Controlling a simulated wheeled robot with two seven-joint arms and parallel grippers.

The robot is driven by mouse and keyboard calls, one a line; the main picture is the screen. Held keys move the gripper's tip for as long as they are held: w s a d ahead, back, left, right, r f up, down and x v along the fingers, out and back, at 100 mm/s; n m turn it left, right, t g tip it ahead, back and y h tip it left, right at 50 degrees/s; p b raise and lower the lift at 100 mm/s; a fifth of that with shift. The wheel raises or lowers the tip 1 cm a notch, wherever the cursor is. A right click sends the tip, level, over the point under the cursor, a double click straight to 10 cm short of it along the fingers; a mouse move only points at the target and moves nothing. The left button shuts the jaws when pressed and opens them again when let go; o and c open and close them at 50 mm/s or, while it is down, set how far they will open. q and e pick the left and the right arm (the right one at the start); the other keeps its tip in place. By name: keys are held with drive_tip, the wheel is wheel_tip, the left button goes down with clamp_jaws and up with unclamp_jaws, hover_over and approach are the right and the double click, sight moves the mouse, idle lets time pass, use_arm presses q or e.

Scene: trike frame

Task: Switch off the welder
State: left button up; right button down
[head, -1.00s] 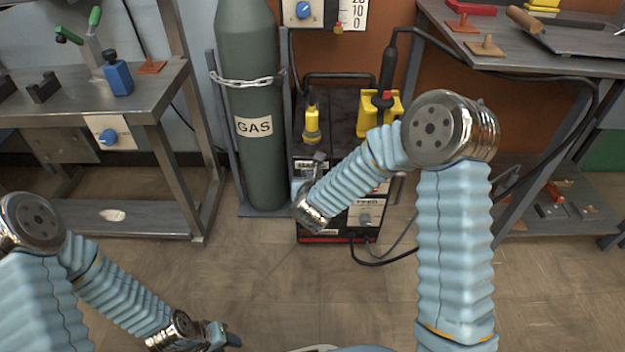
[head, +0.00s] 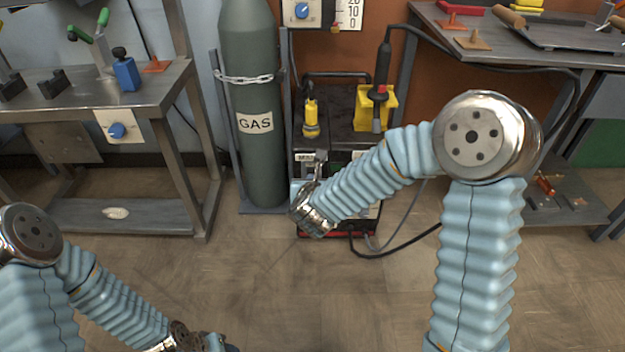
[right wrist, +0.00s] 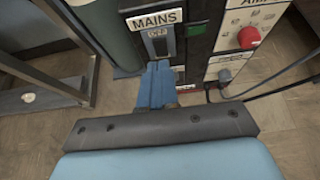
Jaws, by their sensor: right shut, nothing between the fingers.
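The welder (head: 345,108) is a dark box on the floor beside the gas cylinder. My right forearm covers much of its front in the head view. The switch's marking is too small to read. My left gripper (head: 219,343) is partly cut off at the bottom edge.
The chained gas cylinder (head: 256,120) stands left of the welder. A metal bench (head: 75,105) is at left and another table (head: 520,60) at right. A red knob (right wrist: 248,37) is on the welder's light panel. Cables loop on the floor at right.

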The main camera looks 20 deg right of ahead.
drive_tip(key=v, duration=0.3)
drive_tip(key=shift+s+r, duration=0.1)
drive_tip(key=shift+r, duration=0.3)
drive_tip(key=s+a+f+n+g+y+p, duration=0.2)
drive_tip(key=s+f+n+g+y+p, duration=0.15)
drive_tip(key=f+n, duration=0.55)
drive_tip(key=s+a+f+n+g+y+p, duration=0.1)
drive_tip(key=s+f+n+g+y+p, duration=0.3)
drive_tip(key=n, duration=0.9)
drive_tip(key=s+f+n+g+p, duration=0.1)
drive_tip(key=s+f+n+g, duration=0.1)
drive_tip(key=s+n, duration=0.5)
drive_tip(key=s+a+f+n+g+p, duration=0.1)
drive_tip(key=s+f+n, duration=0.4)
drive_tip(key=s+n, duration=0.3)
drive_tip(key=shift+s+a+g, duration=0.3)
drive_tip(key=shift+a+g, duration=0.05)
